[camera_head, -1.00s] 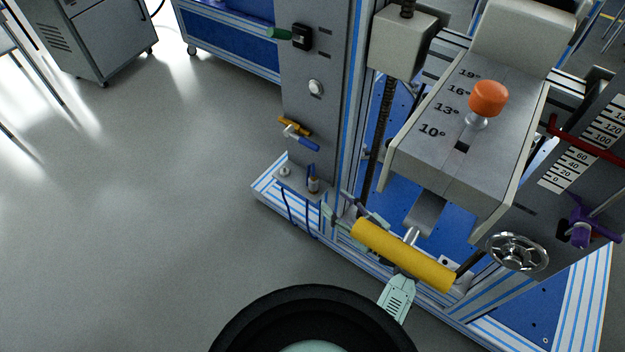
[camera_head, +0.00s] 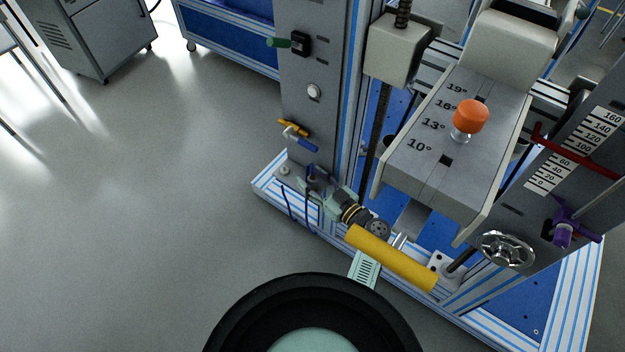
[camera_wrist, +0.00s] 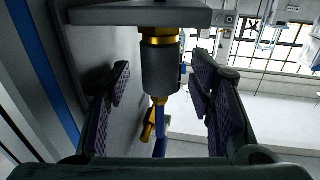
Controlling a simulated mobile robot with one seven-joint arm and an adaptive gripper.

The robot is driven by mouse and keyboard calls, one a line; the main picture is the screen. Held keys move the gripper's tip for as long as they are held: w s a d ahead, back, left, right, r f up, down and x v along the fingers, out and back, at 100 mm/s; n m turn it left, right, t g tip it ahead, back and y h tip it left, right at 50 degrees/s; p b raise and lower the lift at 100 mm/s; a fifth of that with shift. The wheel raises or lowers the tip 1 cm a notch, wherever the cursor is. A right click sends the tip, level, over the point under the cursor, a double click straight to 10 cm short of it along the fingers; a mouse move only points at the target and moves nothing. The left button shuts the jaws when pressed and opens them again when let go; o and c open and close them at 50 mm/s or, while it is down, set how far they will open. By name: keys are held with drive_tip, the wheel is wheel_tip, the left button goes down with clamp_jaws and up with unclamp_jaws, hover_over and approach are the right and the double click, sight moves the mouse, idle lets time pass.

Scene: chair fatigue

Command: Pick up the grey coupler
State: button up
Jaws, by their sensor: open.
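The grey coupler (camera_wrist: 161,66) is a short grey cylinder with brass-coloured bands. In the wrist view it is upright against a grey plate (camera_wrist: 140,15) at the top of the picture. My gripper (camera_wrist: 162,85) is open, with one dark ridged finger on each side of the coupler and visible gaps to both. In the head view my gripper (camera_head: 318,190) is at the small shelf low on the grey column. The coupler is largely hidden there behind the fingers and cannot be made out clearly.
A valve with a blue handle (camera_head: 303,142) is on the column above the shelf. A yellow cylinder (camera_head: 392,258) lies in front of my wrist in the head view. The test frame with the orange knob (camera_head: 470,116) stands to the right. Open floor (camera_head: 150,220) lies left.

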drive_tip(key=shift+c, duration=0.5)
clamp_jaws()
